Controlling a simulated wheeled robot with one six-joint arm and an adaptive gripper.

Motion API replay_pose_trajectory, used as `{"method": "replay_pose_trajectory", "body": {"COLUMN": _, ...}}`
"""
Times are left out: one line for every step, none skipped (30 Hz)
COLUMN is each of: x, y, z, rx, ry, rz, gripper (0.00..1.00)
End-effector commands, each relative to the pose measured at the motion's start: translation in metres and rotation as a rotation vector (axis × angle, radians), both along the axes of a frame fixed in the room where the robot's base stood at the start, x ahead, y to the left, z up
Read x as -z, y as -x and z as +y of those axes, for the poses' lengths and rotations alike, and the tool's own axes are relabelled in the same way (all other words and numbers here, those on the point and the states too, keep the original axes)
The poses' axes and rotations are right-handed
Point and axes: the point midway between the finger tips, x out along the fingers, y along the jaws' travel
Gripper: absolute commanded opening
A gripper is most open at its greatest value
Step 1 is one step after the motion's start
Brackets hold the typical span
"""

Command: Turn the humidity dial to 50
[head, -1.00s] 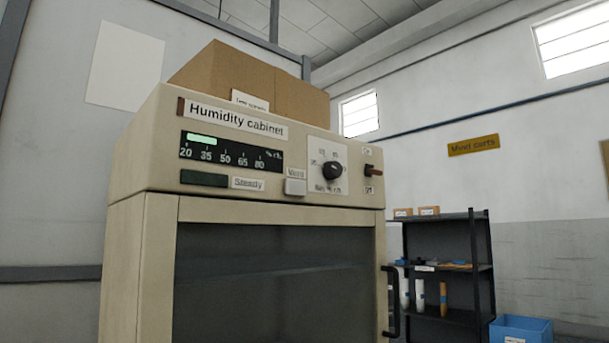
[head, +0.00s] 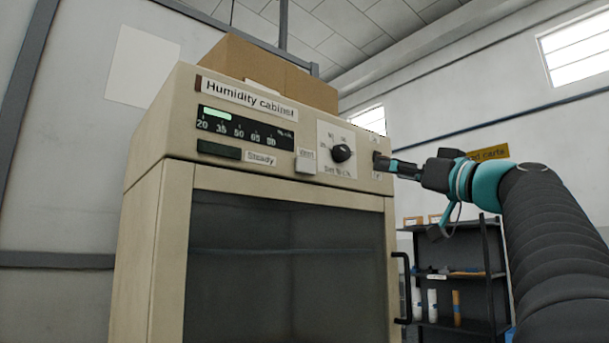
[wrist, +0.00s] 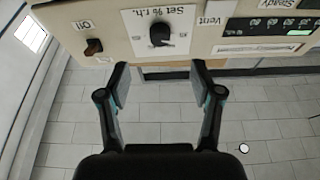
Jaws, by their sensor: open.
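The humidity cabinet (head: 245,150) stands ahead with its control panel on top. The black humidity dial (head: 341,153) sits on a white scale plate at the panel's right; it also shows upside down in the wrist view (wrist: 159,34). A display (head: 245,128) marked 20 to 80 has a short green bar at its left end. My gripper (head: 380,162) is in front of the panel's right end, covering most of the toggle switch there. In the wrist view my gripper (wrist: 159,68) is open and empty, its fingertips short of the dial and apart from it.
The toggle switch (wrist: 93,46) and the vent button (head: 305,166) flank the dial. A door handle (head: 402,288) juts out below. A cardboard box (head: 265,75) lies on top of the cabinet. A dark shelf (head: 490,265) stands at the right behind my arm.

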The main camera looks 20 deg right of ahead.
Motion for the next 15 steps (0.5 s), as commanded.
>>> {"method": "replay_pose_trajectory", "body": {"x": -0.005, "y": 0.004, "z": -0.004, "rx": 0.004, "ry": 0.010, "rz": -0.025, "gripper": 0.65}}
{"method": "replay_pose_trajectory", "body": {"x": -0.008, "y": 0.005, "z": -0.006, "rx": 0.004, "ry": 0.014, "rz": -0.035, "gripper": 0.65}}
{"method": "replay_pose_trajectory", "body": {"x": -0.011, "y": 0.006, "z": -0.006, "rx": 0.004, "ry": 0.018, "rz": -0.046, "gripper": 0.65}}
{"method": "replay_pose_trajectory", "body": {"x": -0.013, "y": 0.006, "z": -0.006, "rx": 0.004, "ry": 0.020, "rz": -0.050, "gripper": 0.65}}
{"method": "replay_pose_trajectory", "body": {"x": -0.015, "y": 0.004, "z": -0.005, "rx": 0.004, "ry": 0.021, "rz": -0.052, "gripper": 0.65}}
{"method": "replay_pose_trajectory", "body": {"x": -0.017, "y": 0.001, "z": -0.004, "rx": 0.003, "ry": 0.021, "rz": -0.053, "gripper": 0.65}}
{"method": "replay_pose_trajectory", "body": {"x": -0.019, "y": -0.001, "z": -0.003, "rx": 0.001, "ry": 0.020, "rz": -0.053, "gripper": 0.65}}
{"method": "replay_pose_trajectory", "body": {"x": -0.020, "y": -0.005, "z": -0.001, "rx": 0.001, "ry": 0.021, "rz": -0.052, "gripper": 0.65}}
{"method": "replay_pose_trajectory", "body": {"x": -0.023, "y": -0.010, "z": 0.001, "rx": 0.000, "ry": 0.021, "rz": -0.052, "gripper": 0.65}}
{"method": "replay_pose_trajectory", "body": {"x": -0.025, "y": -0.014, "z": 0.003, "rx": 0.000, "ry": 0.020, "rz": -0.052, "gripper": 0.65}}
{"method": "replay_pose_trajectory", "body": {"x": -0.027, "y": -0.019, "z": 0.004, "rx": 0.000, "ry": 0.020, "rz": -0.052, "gripper": 0.65}}
{"method": "replay_pose_trajectory", "body": {"x": -0.030, "y": -0.026, "z": 0.006, "rx": -0.002, "ry": 0.019, "rz": -0.051, "gripper": 0.65}}
{"method": "replay_pose_trajectory", "body": {"x": -0.032, "y": -0.031, "z": 0.008, "rx": 0.000, "ry": 0.019, "rz": -0.051, "gripper": 0.65}}
{"method": "replay_pose_trajectory", "body": {"x": -0.035, "y": -0.035, "z": 0.011, "rx": -0.001, "ry": 0.020, "rz": -0.051, "gripper": 0.65}}
{"method": "replay_pose_trajectory", "body": {"x": -0.037, "y": -0.042, "z": 0.013, "rx": -0.001, "ry": 0.018, "rz": -0.051, "gripper": 0.65}}
